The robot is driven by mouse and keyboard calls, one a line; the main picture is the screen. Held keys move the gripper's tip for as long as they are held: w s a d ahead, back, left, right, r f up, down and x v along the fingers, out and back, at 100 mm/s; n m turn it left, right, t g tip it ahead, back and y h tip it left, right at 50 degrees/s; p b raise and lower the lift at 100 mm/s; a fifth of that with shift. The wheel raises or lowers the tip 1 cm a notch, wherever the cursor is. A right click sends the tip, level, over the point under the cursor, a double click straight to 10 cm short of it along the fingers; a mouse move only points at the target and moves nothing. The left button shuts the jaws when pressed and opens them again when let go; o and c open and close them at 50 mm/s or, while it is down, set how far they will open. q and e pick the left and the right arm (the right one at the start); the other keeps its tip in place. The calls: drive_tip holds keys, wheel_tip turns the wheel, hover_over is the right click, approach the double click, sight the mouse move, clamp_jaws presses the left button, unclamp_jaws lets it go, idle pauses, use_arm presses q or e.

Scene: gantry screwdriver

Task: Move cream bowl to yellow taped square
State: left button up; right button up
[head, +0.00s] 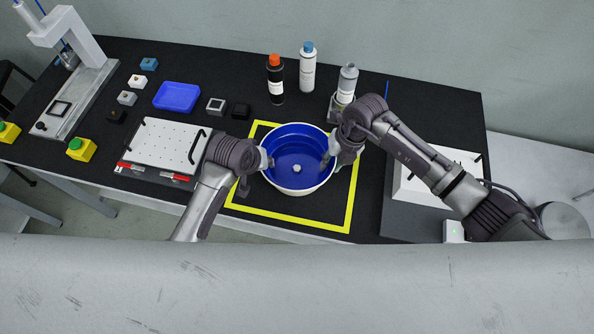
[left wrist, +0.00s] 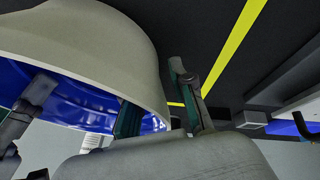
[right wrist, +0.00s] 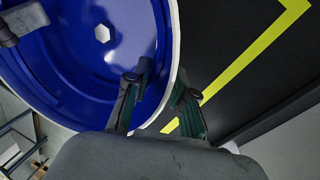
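The cream bowl (head: 289,190) has a cream outside and a blue inside, with a small pale hexagonal piece on its floor. In the head view it appears inside the yellow taped square (head: 345,205), toward its back; I cannot tell whether it touches the table. My left gripper (head: 266,160) is at its left rim, with one finger inside and one outside the wall (left wrist: 130,45). My right gripper (head: 333,158) straddles the right rim likewise. In the right wrist view, gaps show between the rim (right wrist: 177,40) and the spread fingers.
Behind the square stand a black bottle (head: 275,85), a white bottle (head: 307,70) and a grey-capped bottle (head: 346,85) in a holder. A perforated white plate (head: 165,145) lies left and a white panel (head: 435,180) right. A blue tray (head: 177,97) is back left.

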use_arm(q)
drive_tip(key=shift+d, duration=0.1)
drive_tip(key=shift+r, duration=0.1)
use_arm(e)
drive_tip(key=shift+a, duration=0.1)
use_arm(q)
drive_tip(key=shift+s+r, duration=0.15)
drive_tip(key=shift+r, duration=0.15)
use_arm(e)
drive_tip(key=shift+r, duration=0.15)
use_arm(q)
drive_tip(key=v, duration=1.1)
use_arm(e)
drive_tip(key=v, duration=1.1)
drive_tip(key=shift+r, duration=0.4)
use_arm(q)
drive_tip(key=shift+s+a, duration=0.15)
drive_tip(key=shift+a, duration=0.1)
use_arm(e)
drive_tip(key=shift+s+f, duration=0.1)
